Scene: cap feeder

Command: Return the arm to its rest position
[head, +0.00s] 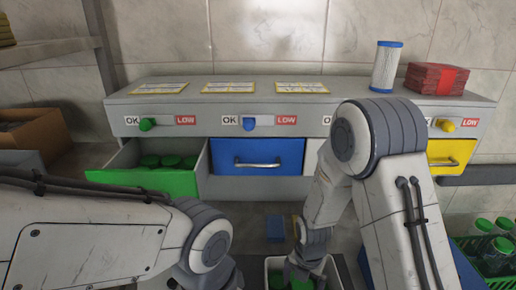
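My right arm (390,190) comes in from the right, bends at a grey joint and reaches down. Its gripper (304,268) is at the bottom edge, over or in a white bin (273,264) with green items inside. Whether its fingers are open or shut does not show. My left arm (90,235) lies across the lower left, and its gripper is out of view.
A grey cabinet (190,104) has an open green drawer (145,181) holding green caps, a shut blue drawer (255,156) and a yellow drawer (450,153). A crate (470,250) of green-capped jars stands right. A brown box (35,140) is at left.

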